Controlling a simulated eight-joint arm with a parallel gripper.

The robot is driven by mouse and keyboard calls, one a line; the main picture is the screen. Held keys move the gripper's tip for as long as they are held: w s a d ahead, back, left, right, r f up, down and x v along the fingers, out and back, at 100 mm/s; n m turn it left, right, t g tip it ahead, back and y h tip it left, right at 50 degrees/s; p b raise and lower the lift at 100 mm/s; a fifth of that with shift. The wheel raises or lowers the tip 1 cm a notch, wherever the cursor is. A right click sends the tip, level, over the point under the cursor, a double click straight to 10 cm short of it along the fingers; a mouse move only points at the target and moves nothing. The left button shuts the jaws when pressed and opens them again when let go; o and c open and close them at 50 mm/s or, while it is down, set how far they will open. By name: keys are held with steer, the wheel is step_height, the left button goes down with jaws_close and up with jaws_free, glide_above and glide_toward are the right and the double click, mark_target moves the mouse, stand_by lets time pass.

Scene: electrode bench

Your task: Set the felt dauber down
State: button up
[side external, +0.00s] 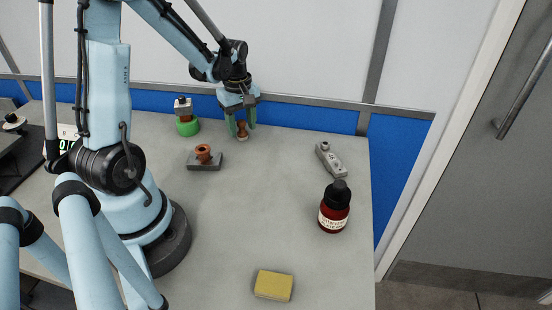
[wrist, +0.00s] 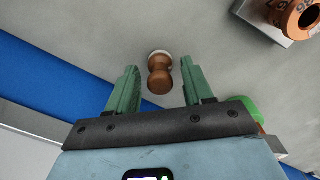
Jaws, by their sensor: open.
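The felt dauber (side external: 242,130) has a brown turned wooden handle and stands on the grey bench near its back edge. In the wrist view the dauber (wrist: 160,73) lies between the two green fingers, with a pale rim showing at its far end. My gripper (side external: 239,128) is around the dauber, pointing down. In the wrist view my gripper (wrist: 158,82) is open, with a visible gap between each finger and the handle. The dauber looks upright and appears to rest on the bench top.
A brown spool-shaped piece on a grey block (side external: 205,161) stands left of my gripper. A green-based container (side external: 187,126) is behind it. A grey device (side external: 330,159), a dark red bottle (side external: 334,212) and a yellow sponge (side external: 273,286) stand clear. The bench middle (side external: 250,215) is free.

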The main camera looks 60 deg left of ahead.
mark_target(241, 121)
step_height(241, 121, up, 12)
steer(key=s+d+m+t, duration=0.1)
steer(key=d+m+t, duration=0.6)
steer(key=d+m, duration=1.1)
steer(key=shift+s+d, duration=0.3)
steer(key=shift+d, duration=0.4)
